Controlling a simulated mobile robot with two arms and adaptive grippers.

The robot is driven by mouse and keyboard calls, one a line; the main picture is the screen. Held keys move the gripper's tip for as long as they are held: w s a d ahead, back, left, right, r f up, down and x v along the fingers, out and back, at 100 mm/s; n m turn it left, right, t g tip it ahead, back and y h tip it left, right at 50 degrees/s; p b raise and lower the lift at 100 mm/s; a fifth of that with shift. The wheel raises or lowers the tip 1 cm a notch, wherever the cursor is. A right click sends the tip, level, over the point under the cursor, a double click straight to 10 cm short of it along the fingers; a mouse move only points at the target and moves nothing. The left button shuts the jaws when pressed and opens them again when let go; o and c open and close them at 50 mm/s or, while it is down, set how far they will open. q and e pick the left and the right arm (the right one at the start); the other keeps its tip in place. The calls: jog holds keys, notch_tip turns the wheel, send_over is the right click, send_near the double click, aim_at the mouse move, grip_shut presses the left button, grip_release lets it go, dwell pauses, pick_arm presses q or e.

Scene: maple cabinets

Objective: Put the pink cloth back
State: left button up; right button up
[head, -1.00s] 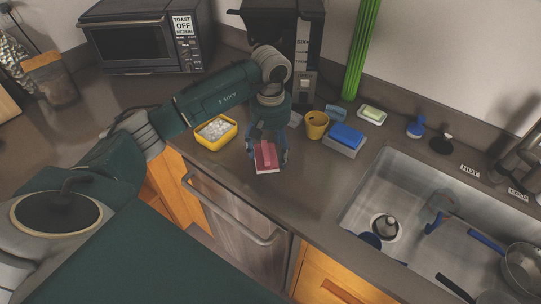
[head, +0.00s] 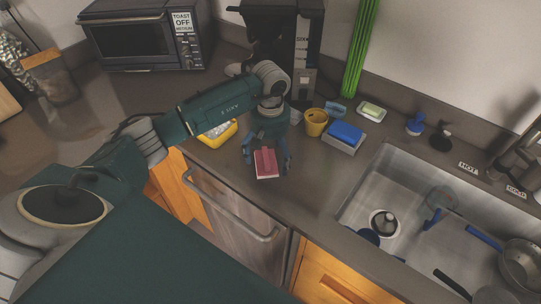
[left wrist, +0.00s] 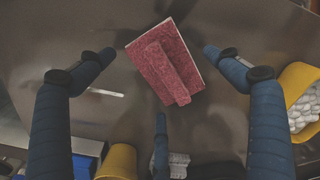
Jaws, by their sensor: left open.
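The pink cloth (head: 266,163) is a small folded piece with a raised strip across its middle and a pale edge. It appears to lie on the dark counter near its front edge, above the dishwasher door. My left gripper (head: 267,168) is open above it, with fingers on either side. In the left wrist view the cloth (left wrist: 158,62) shows whole, tilted, between the spread blue fingers, with a gap on each side. My right gripper is not in view.
A yellow tub (head: 219,134) of white pieces is partly behind my left arm. A yellow cup (head: 316,122), a blue sponge on a grey block (head: 345,135) and a coffee machine (head: 283,38) stand behind. The sink (head: 375,190) lies to the right; bare counter lies between.

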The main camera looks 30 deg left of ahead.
aim_at(270, 161)
pick_arm(q)
jog(key=shift+r, duration=0.1)
jog(key=shift+r, duration=0.2)
notch_tip(270, 161, up, 12)
jog(key=b, duration=0.4)
jog(key=shift+f, duration=0.2)
